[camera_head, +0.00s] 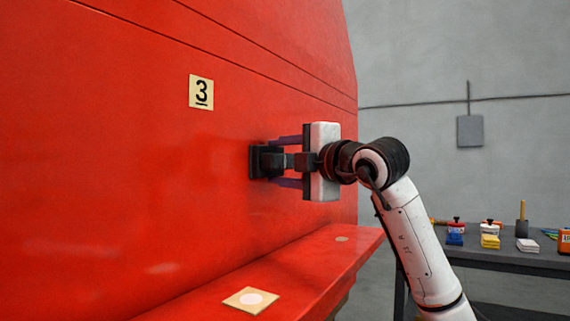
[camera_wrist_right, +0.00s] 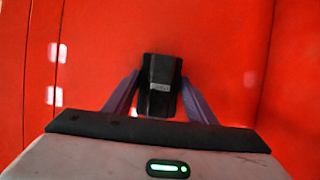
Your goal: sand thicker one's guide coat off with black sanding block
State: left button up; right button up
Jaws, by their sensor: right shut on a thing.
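The big red nosecone (camera_head: 110,170) fills the left of the head view and the background of the right wrist view (camera_wrist_right: 230,50). A tag marked 3 (camera_head: 202,92) is on its face. My right gripper (camera_head: 277,162) is shut on the black sanding block (camera_head: 262,162), which is at the red surface; I cannot tell how firmly it touches. In the right wrist view the block (camera_wrist_right: 160,85) sits between the purple fingers (camera_wrist_right: 160,100). No guide coat patch stands out on the visible red face; any under the block is hidden. My left gripper is out of view.
A red ledge (camera_head: 315,262) runs below the face, with a square tan card bearing a pale disc (camera_head: 250,299) on it. A dark table (camera_head: 490,257) at the right holds a blue block (camera_head: 455,238), a yellow block (camera_head: 490,241) and other small items. A grey wall stands behind.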

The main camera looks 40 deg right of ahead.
aim_at(274, 161)
jog(key=shift+s+a+b, duration=0.15)
jog(key=shift+s+a, duration=0.2)
jog(key=shift+a, duration=0.5)
jog(key=shift+s+a+b, duration=0.15)
jog(key=shift+s+a, duration=0.15)
jog(key=shift+a, duration=0.5)
jog(key=shift+w+d+p, duration=0.15)
jog(key=shift+w+d, duration=0.3)
jog(key=shift+d, duration=0.7)
jog(key=shift+w+d+p, duration=0.15)
jog(key=shift+w+d, duration=0.35)
jog(key=shift+d, duration=0.6)
jog(key=shift+w+d+p, duration=0.15)
jog(key=shift+w+d, duration=0.3)
jog(key=shift+d, duration=0.7)
jog(key=shift+s+a, duration=0.2)
jog(key=shift+a, duration=0.35)
jog(key=shift+s+a, duration=0.2)
jog(key=shift+a, duration=0.3)
jog(key=shift+s+a, duration=0.35)
jog(key=shift+a, duration=0.45)
jog(key=shift+s+a, duration=0.35)
jog(key=shift+a, duration=0.4)
jog(key=shift+s+a, duration=0.35)
jog(key=shift+a, duration=0.45)
